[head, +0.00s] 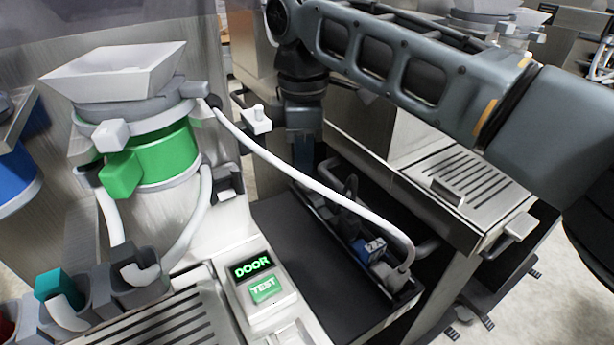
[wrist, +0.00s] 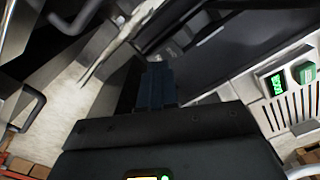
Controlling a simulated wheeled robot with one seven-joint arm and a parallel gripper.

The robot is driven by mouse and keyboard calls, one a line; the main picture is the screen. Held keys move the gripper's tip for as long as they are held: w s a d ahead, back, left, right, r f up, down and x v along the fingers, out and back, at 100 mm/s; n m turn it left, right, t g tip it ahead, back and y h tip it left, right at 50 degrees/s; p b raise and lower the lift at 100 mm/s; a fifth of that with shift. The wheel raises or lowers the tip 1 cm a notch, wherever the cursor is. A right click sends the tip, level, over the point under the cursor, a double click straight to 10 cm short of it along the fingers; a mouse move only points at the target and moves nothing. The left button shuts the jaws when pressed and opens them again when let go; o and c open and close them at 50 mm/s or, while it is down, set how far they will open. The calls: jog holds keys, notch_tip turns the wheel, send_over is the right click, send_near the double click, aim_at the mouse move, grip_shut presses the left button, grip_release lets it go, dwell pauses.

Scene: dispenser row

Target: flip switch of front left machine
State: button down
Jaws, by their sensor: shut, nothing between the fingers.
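The machine (head: 225,225) at the left has a white hopper, a green drum and a panel with a green "DOOR" display (head: 251,267) above a green TEST button (head: 264,289). To its right is an open dark compartment with a black tray (head: 335,310). A small blue-and-white part (head: 371,248), possibly the switch, sits at the tray's far right side; I cannot tell for sure. My gripper (head: 304,160) is shut and empty, pointing down at the compartment's back, apart from the blue part. In the wrist view its fingers (wrist: 157,85) point into the dark compartment; the display (wrist: 271,84) shows at right.
A white hose (head: 320,188) arches from the machine across the compartment, in front of my gripper. A neighbouring machine with a slotted drip grate (head: 462,178) stands at the right, under my arm. A teal-capped part (head: 58,290) is at the lower left.

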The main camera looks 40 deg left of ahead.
aim_at(304, 181)
notch_tip(304, 181, up, 5)
jog(key=p, duration=0.4)
jog(key=shift+f, duration=0.1)
dwell(0.5)
